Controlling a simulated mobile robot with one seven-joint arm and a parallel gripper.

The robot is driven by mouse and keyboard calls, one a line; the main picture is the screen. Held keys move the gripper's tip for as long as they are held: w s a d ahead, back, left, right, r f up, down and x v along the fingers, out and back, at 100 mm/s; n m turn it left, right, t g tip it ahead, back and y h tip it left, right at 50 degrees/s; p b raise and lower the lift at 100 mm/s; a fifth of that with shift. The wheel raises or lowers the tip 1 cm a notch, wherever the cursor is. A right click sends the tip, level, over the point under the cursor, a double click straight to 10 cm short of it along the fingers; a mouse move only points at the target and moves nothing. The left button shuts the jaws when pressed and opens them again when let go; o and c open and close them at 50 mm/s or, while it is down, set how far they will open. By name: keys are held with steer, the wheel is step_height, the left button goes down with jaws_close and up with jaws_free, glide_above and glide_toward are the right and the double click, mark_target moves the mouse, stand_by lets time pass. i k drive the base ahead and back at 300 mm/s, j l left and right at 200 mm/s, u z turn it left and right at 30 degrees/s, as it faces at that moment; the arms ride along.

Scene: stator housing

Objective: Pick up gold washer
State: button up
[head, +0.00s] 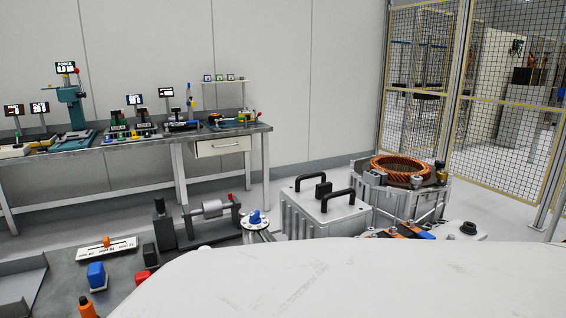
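I cannot make out a gold washer anywhere in the head view; at this size a small washer is too small to tell. The stator housing (428,204) stands at the right, a grey metal body with a ring of copper windings (398,167) in its top. My gripper is not in view. A large white rounded surface, likely part of my own body, fills the bottom right and hides what lies behind it.
A grey box with black handles (316,213) stands left of the housing. A blue-knobbed flange (256,220), a grey cylinder fixture (213,210) and a blue block (96,275) are further left. A workbench (150,141) with instruments lines the wall. Mesh fencing (420,95) closes the right.

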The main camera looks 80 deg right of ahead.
mark_target(441, 176)
steer(key=k+j, duration=0.2)
steer(key=k, duration=0.15)
steer(key=k+j+z, duration=0.1)
steer(key=k+j, duration=0.15)
steer(key=z, duration=0.9)
steer(key=k+z, duration=0.1)
steer(key=z, duration=0.4)
steer(key=l+z, duration=0.1)
steer(key=z, duration=0.8)
steer(key=l+z, duration=0.1)
steer(key=z, duration=0.35)
steer(key=k, duration=0.05)
